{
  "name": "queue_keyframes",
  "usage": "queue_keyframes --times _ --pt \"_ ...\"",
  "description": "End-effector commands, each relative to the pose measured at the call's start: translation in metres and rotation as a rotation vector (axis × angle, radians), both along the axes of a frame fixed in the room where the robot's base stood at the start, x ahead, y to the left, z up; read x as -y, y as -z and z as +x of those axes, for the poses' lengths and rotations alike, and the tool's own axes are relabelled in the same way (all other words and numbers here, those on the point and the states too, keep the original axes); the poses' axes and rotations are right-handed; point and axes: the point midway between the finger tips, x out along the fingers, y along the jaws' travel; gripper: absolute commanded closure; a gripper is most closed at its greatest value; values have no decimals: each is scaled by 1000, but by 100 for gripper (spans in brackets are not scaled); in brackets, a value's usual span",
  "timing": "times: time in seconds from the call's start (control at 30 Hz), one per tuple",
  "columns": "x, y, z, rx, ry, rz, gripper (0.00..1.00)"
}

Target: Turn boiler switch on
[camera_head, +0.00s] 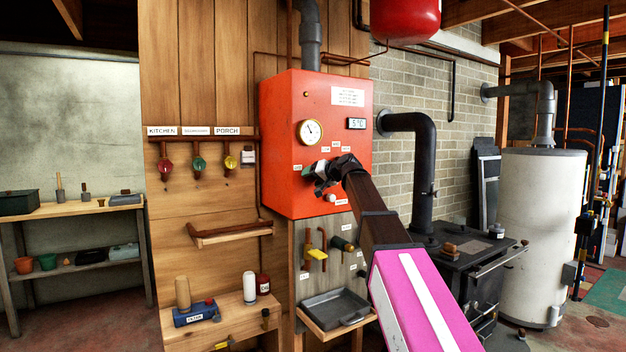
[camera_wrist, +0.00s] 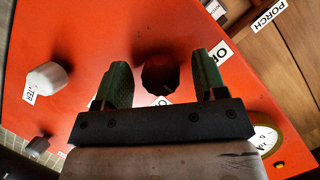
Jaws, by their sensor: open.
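The orange-red boiler (camera_head: 283,115) hangs on the wood-panelled wall, with a round gauge (camera_head: 311,131) and a display reading about 5 °C. My gripper (camera_head: 314,172) is at the lower front of the boiler, its green fingers open. In the wrist view a dark round knob (camera_wrist: 160,73) lies between the open fingers (camera_wrist: 163,80), with a visible gap on each side. A label starting "O" is partly hidden by the right finger. In the head view my gripper and wrist hide the knob. A white knob (camera_head: 331,198) sits below; it also shows in the wrist view (camera_wrist: 47,77).
Three coloured valves (camera_head: 199,163) on pipes are left of the boiler. A wooden shelf (camera_head: 230,233) and a grey tray (camera_head: 335,308) are below. A black stove (camera_head: 462,262) with its flue pipe (camera_head: 423,165) and a white tank (camera_head: 540,225) stand right.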

Motion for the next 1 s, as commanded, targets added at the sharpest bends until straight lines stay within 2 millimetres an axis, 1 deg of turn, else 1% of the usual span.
queue_keyframes --times 0.27,0.3,0.37,0.4,0.43,0.77,1.0 --pt "-1 1 1 0 0 0 35" --pt "-1 0 1 0 0 0 42" --pt "-1 0 1 0 0 0 61" --pt "-1 0 1 0 0 0 74" --pt "-1 0 1 0 0 0 84" --pt "-1 0 1 -13 -1 20 84" --pt "-1 1 1 -80 -1 115 84"
